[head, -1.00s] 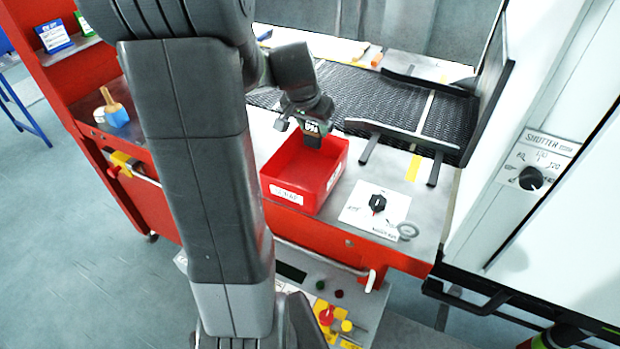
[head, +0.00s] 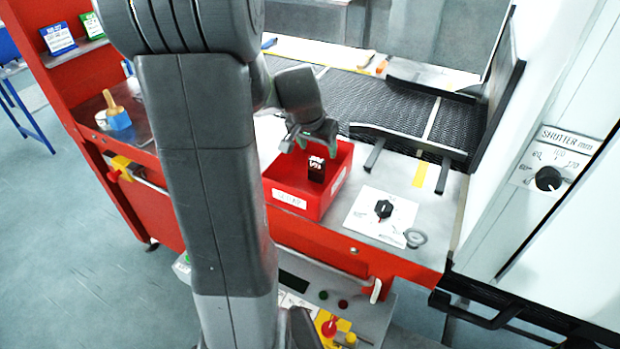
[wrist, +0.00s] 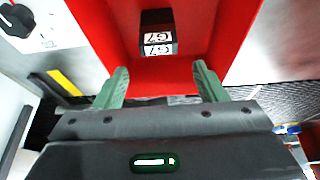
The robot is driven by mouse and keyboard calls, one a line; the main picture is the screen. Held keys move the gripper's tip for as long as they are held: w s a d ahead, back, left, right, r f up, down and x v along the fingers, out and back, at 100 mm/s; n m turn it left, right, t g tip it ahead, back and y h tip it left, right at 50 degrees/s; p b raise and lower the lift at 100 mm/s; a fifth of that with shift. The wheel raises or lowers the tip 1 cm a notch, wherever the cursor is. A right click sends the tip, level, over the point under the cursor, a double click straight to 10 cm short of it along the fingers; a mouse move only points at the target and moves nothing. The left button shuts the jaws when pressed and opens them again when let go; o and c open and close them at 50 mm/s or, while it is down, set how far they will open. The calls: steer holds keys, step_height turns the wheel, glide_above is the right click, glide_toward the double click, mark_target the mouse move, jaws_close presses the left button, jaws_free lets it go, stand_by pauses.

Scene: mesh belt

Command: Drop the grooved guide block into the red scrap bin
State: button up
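The red scrap bin (head: 287,199) stands on the bench top, with a white label on its front. The grooved guide block (head: 316,170) is a small dark block with white marks, inside the bin's outline below my gripper (head: 311,140). In the wrist view the block (wrist: 157,30) shows "G7" labels against the red bin (wrist: 100,22), beyond the fingertips. My gripper (wrist: 157,82) has its green fingers spread wide apart, with nothing between them. I cannot tell whether the block rests on the bin floor or is still falling.
A white plate with a black knob (head: 383,209) and a grey ring (head: 415,237) lie right of the bin. The mesh belt (head: 380,105) with its metal guide rail (head: 405,136) runs behind. A brush in a blue holder (head: 117,115) stands at left.

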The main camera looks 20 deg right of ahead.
steer(key=shift+r, duration=0.1)
steer(key=b+v, duration=0.1)
steer(key=v, duration=1.2)
steer(key=shift+s+r, duration=0.15)
steer(key=shift+r, duration=0.1)
steer(key=shift+a, duration=0.1)
steer(key=p+x, duration=0.1)
steer(key=x, duration=1.2)
steer(key=shift+w+f, duration=0.2)
steer(key=shift+f, duration=0.15)
step_height(320, 180, up, 2)
steer(key=shift+r+p, duration=0.25)
steer(key=shift+p, duration=0.7)
steer(key=shift+s+r, duration=0.1)
steer(key=shift+r, duration=0.35)
